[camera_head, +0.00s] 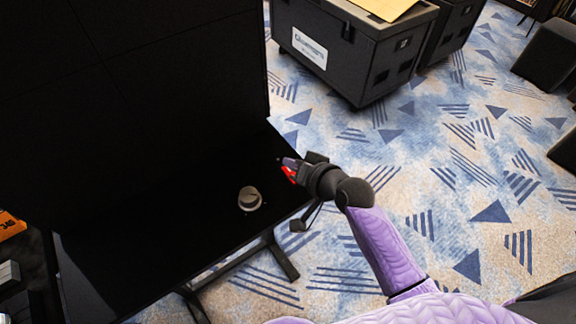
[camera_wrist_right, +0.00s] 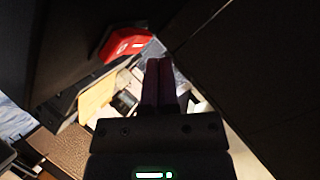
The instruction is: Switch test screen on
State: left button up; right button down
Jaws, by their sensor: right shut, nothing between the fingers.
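The large panelled screen wall (camera_head: 150,70) at the left is dark, with nothing lit on it. A small red switch-like part with a white mark (camera_wrist_right: 125,44) shows in the right wrist view, left of my fingers on a dark surface. Red also shows beside my right gripper (camera_head: 287,165) in the head view, above the table's right edge. In the right wrist view my right gripper (camera_wrist_right: 160,65) is shut and empty, its fingertips to the right of the red part. Whether they touch it, I cannot tell. My left gripper is out of view.
A black table (camera_head: 160,240) stands before the wall, with a round grey knob-like object (camera_head: 250,199) on it. A dark flight case (camera_head: 345,60) stands behind. An orange item (camera_head: 10,226) is at the far left. Patterned carpet at the right is open.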

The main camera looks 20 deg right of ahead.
dwell(0.3)
dwell(0.4)
dwell(0.9)
jog(key=shift+w+f, duration=0.1)
jog(key=shift+f, duration=0.35)
jog(key=shift+b, duration=0.3)
